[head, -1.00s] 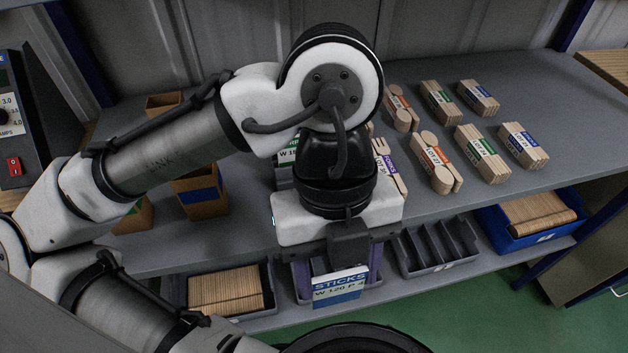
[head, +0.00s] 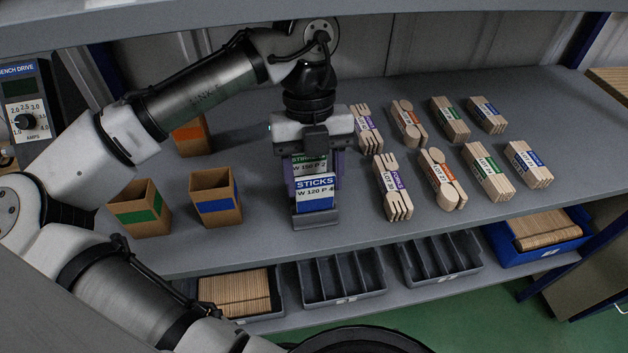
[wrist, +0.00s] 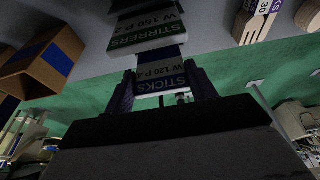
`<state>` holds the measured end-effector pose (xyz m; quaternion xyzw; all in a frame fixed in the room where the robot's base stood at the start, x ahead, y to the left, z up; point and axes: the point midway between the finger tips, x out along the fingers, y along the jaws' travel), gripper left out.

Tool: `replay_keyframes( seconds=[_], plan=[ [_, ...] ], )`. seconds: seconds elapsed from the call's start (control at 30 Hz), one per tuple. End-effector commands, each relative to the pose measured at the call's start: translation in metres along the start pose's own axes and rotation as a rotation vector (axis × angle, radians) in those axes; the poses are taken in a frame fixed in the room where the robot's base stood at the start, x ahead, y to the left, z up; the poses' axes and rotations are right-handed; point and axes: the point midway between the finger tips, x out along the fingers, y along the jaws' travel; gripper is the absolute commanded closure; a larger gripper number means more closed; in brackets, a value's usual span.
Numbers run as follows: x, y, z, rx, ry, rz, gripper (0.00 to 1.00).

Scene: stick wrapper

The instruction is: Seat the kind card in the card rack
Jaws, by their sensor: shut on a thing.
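The kind card (head: 316,190) is blue and white and reads "STICKS W 120 P 4". My gripper (head: 314,178) is shut on it from above, a purple finger to each side. In the wrist view the card (wrist: 166,84) sits between the two fingers. The grey card rack (head: 317,219) stands on the bench directly under the card. The card's lower edge is at the rack's front part; I cannot tell whether it is inside a slot. A green and white "STIRRERS W 150 P 2" card (head: 309,164) stands in the rack behind it, also in the wrist view (wrist: 147,30).
Boxes with green (head: 140,212), blue (head: 215,200) and orange (head: 192,138) labels stand to the left. Several wooden bundles (head: 393,187) lie close on the right. Trays (head: 342,280) and a blue bin (head: 540,240) are on the lower shelf.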

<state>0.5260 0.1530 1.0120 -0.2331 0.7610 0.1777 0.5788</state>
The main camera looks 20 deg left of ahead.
Motion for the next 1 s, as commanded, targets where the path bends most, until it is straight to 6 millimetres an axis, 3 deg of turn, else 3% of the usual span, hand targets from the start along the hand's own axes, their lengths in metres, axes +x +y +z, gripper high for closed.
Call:
replay_keyframes(
  seconds=[0.13,0.2,0.27,0.3,0.4,0.43,0.57,1.0],
  plan=[
    [0.019,0.001,0.004,-0.003,0.001,0.003,0.74],
    [0.024,0.001,0.006,-0.003,0.001,0.003,0.84],
    [0.026,0.001,0.006,-0.002,0.001,0.001,0.84],
    [0.027,0.000,0.006,-0.001,0.002,0.001,0.89],
    [0.028,0.000,0.006,-0.001,0.002,0.001,0.89],
    [0.028,0.000,0.006,-0.001,0.002,0.001,0.42],
    [0.027,0.000,0.006,-0.001,0.002,0.001,0.25],
    [0.014,-0.001,0.007,-0.001,-0.002,-0.002,0.22]
  ],
)
